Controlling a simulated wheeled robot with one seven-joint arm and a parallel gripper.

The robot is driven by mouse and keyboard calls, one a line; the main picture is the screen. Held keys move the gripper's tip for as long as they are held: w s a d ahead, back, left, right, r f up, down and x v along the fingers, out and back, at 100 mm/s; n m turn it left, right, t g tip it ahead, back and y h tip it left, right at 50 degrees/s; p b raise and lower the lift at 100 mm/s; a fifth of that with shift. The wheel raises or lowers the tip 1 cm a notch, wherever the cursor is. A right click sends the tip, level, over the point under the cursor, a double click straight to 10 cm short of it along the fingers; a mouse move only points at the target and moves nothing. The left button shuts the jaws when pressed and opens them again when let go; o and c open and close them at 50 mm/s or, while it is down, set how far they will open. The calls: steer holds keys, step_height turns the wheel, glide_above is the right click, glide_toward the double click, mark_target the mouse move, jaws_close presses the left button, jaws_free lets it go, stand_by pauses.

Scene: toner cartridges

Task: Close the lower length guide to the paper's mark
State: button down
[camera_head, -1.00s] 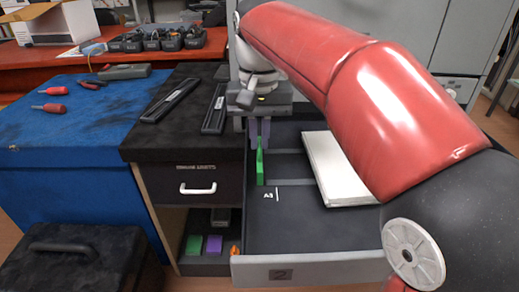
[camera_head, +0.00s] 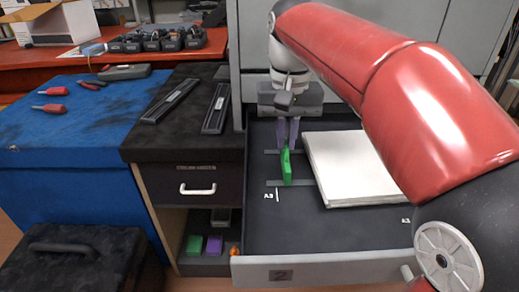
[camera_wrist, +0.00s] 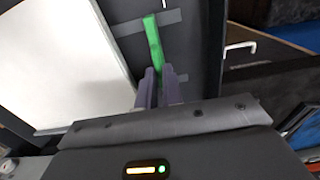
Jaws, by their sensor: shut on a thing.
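The green length guide (camera_head: 287,167) stands upright in the open drawer, across grey rails in its floor. My gripper (camera_head: 287,141) reaches down from behind and is shut on the guide's far part. In the wrist view the green guide (camera_wrist: 154,42) runs out from between my fingers (camera_wrist: 160,88). The white paper stack (camera_head: 355,165) lies to the right of the guide, with a narrow gap between them. It also shows in the wrist view (camera_wrist: 60,65). A white A3 mark with a short line (camera_head: 270,196) is on the drawer floor, near the guide's near end.
The open drawer's front (camera_head: 310,269) bears a 2. A black cabinet (camera_head: 185,130) with a closed drawer stands at left, with two black bars on top. Its lower shelf holds green and purple blocks. The drawer floor in front of the guide is clear.

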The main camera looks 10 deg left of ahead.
steer(key=shift+w+d+p, duration=0.15)
steer(key=shift+w+d, duration=0.25)
steer(key=shift+d, duration=1.15)
steer(key=shift+w+d+p, duration=0.2)
steer(key=shift+w+d, duration=0.15)
steer(key=shift+d, duration=1.2)
steer(key=shift+w+d+p, duration=0.15)
steer(key=shift+w+d, duration=0.25)
steer(key=shift+d, duration=1.15)
steer(key=c, duration=1.7)
jaws_free()
steer(key=shift+r, duration=0.1)
step_height(320, 180, up, 7)
steer(key=p, duration=0.3)
steer(key=shift+a+p, duration=0.1)
steer(key=shift+p, duration=0.3)
steer(key=shift+s, duration=0.1)
